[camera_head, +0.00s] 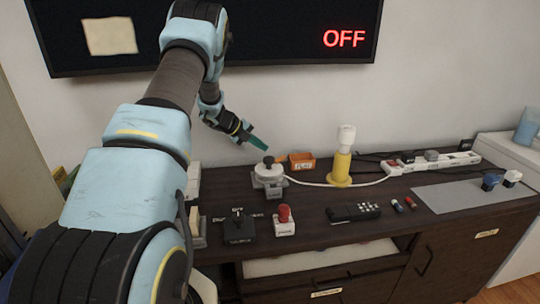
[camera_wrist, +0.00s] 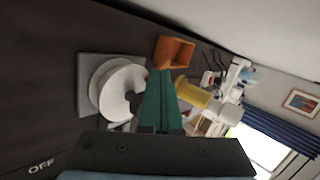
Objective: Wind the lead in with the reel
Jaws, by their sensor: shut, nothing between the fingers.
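The reel (camera_head: 270,178) is a white drum on a grey base, with a dark knob on top, near the back of the dark cabinet top. In the wrist view, the reel's white drum (camera_wrist: 112,82) sits left of my fingers, and its knob is partly hidden by them. The white lead (camera_head: 308,183) runs right from the reel, past the foot of a yellow post (camera_head: 341,168), towards a white power strip (camera_head: 436,161). My gripper (camera_head: 258,143) has teal fingers, shut and empty, just above and behind the reel's knob. I cannot tell whether they touch it.
An orange box (camera_head: 301,161) stands close behind the reel. A black switch box (camera_head: 239,228) and a red-button box (camera_head: 284,221) stand in front. A remote (camera_head: 354,212) and a grey mat (camera_head: 470,194) lie to the right. A wall screen (camera_head: 280,30) reads OFF.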

